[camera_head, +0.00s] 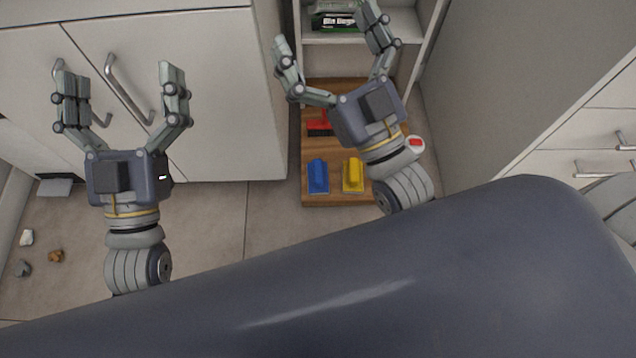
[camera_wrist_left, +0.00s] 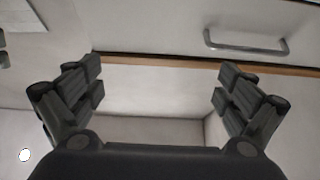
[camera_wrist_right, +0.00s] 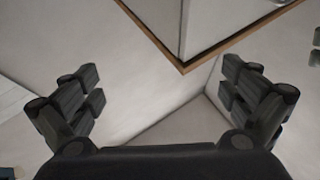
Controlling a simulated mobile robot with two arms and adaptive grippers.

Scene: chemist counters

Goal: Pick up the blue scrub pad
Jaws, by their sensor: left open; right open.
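The blue scrub pad (camera_head: 318,177) is on a wooden board (camera_head: 335,198) low down in the middle of the head view, with a yellow scrub pad (camera_head: 353,175) to its right. My right gripper (camera_head: 330,42) is open and empty, up and to the right of the blue pad in the picture. My left gripper (camera_head: 118,88) is open and empty, in front of the white cabinet doors and far left of the pad. In the wrist views, the left gripper (camera_wrist_left: 160,85) and the right gripper (camera_wrist_right: 165,88) have nothing between their fingers. The blue pad is not clearly seen there.
A red brush (camera_head: 319,124) lies on the board, partly behind my right gripper. A red and white item (camera_head: 415,143) is beside it. A shelf holds a bin bag box (camera_head: 336,18). White cabinets (camera_head: 215,90) stand left, drawers (camera_head: 612,125) right. Small stones (camera_head: 55,256) lie on the floor.

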